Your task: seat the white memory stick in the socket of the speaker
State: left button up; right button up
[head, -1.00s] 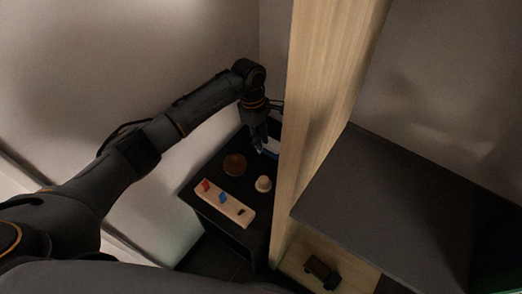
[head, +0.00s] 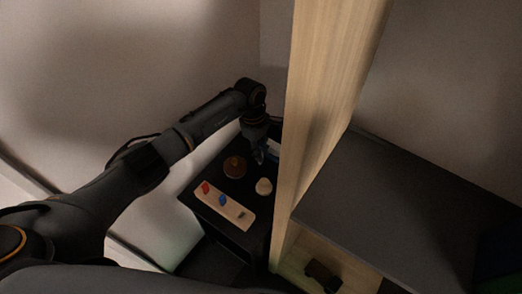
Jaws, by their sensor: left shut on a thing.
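My left gripper (head: 259,156) points down over the back of the small dark table, near the wooden panel. It is shut on a small pale thing at its fingertips, which fits the white memory stick but is mostly hidden and tiny here. A long pale bar (head: 232,211) lies at the table's front, with a red piece (head: 205,188) and a blue piece (head: 223,201) on it and a dark slot-like mark towards its right end. I cannot tell for sure whether this bar is the speaker. The gripper is behind the bar and apart from it. My right gripper is out of view.
A round brown thing (head: 235,167) and a small cream thing (head: 264,186) stand on the dark table (head: 200,207), between gripper and bar. A white and blue thing (head: 273,148) lies behind. A tall wooden panel (head: 318,110) closes the right side, beside a grey-topped shelf (head: 400,205).

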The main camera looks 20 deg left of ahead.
pick_arm(q)
jog(key=o, duration=0.8)
jog(key=shift+r, duration=0.15)
